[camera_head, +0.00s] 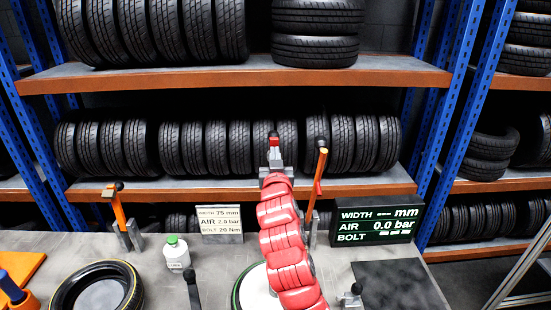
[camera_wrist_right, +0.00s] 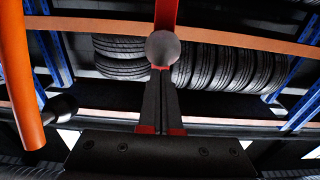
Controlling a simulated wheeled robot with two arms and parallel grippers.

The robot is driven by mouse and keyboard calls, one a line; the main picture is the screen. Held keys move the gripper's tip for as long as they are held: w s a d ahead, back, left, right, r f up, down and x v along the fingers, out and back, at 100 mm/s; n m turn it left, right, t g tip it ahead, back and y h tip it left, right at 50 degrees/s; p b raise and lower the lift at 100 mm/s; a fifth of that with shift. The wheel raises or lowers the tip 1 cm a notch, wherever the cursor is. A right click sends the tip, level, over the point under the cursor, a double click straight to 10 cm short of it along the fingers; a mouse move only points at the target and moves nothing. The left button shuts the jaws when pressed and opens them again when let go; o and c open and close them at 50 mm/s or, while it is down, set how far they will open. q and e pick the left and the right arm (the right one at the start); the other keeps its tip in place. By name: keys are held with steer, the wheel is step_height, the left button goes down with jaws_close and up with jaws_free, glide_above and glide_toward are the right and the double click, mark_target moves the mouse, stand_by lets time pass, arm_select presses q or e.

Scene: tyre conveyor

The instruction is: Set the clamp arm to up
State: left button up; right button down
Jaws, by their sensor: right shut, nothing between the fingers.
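My right arm rises from the bottom of the head view. Its gripper (camera_head: 274,145) is shut and empty, in front of the middle tyre row. In the right wrist view the closed fingers (camera_wrist_right: 160,75) meet below a grey round knob on a red bar (camera_wrist_right: 165,14). An orange upright bar (camera_head: 319,168) with a dark top and a red part stands just right of the gripper, apart from it in the head view. I cannot tell for sure which bar is the clamp arm. An orange bar (camera_wrist_right: 12,75) also shows left of the fingers in the wrist view. My left gripper is out of view.
A display (camera_head: 377,220) reads AIR 0.0 bar. A printed sign (camera_head: 220,221), a white bottle (camera_head: 176,253), an orange-handled tool (camera_head: 119,210) and a tyre (camera_head: 66,291) are on the bench. Tyre shelves (camera_head: 232,78) stand behind. A dark mat (camera_head: 400,286) lies at right.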

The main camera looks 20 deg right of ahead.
mark_target(275, 144)
steer(key=shift+w+d+r, duration=0.1)
steer(key=shift+w+d, duration=0.1)
steer(key=shift+w, duration=0.45)
steer(key=b+x, duration=0.2)
steer(key=shift+w+b, duration=0.15)
steer(key=shift+b, duration=0.2)
steer(key=shift+w+d, duration=0.1)
steer(key=shift+w, duration=0.15)
steer(key=shift+r, duration=0.1)
